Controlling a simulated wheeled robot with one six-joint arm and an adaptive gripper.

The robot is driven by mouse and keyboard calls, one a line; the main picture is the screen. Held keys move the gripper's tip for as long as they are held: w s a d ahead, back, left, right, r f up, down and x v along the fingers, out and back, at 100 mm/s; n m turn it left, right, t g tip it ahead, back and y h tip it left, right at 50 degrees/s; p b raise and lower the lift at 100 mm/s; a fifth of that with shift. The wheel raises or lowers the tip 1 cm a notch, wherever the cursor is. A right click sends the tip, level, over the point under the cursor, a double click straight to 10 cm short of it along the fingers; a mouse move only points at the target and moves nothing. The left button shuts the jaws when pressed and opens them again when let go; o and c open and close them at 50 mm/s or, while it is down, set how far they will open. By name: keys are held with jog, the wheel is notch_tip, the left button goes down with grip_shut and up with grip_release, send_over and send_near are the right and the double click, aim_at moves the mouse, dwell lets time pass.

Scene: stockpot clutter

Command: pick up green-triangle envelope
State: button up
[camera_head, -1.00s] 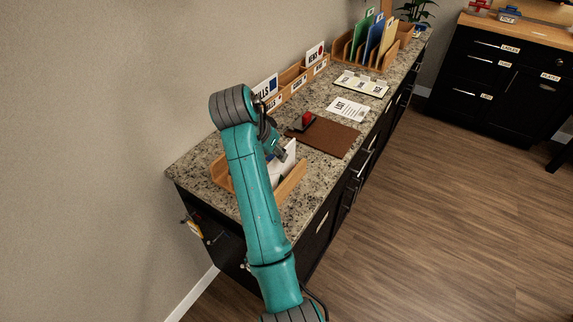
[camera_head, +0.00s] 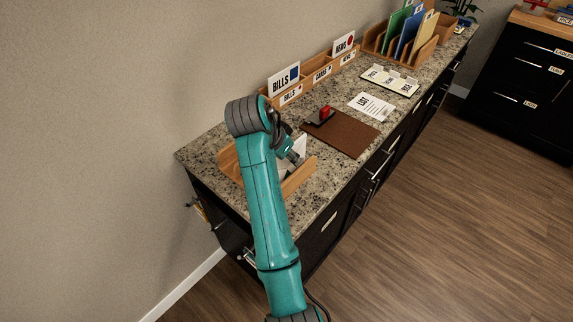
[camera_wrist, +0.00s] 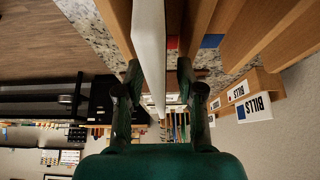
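A white envelope (camera_wrist: 149,45) stands edge-on between the two fingers of my gripper (camera_wrist: 158,80) in the wrist view. My gripper is open, with a gap visible on each side of the envelope. I cannot see a green triangle on it; its faces are turned away from view. In the head view, part of a white envelope (camera_head: 300,146) shows in the wooden rack (camera_head: 300,178) at the near end of the counter, largely hidden by my arm and gripper.
The rack's wooden dividers (camera_wrist: 255,35) stand close beside the fingers, with red and blue marks between them. The BILLS sorter (camera_head: 284,78) runs along the wall. A brown mat (camera_head: 342,134) with a red-topped stamp, a list (camera_head: 372,106) and a folder rack (camera_head: 425,52) lie further along.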

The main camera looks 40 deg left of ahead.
jog(key=shift+f, duration=0.25)
dwell(0.3)
grip_shut()
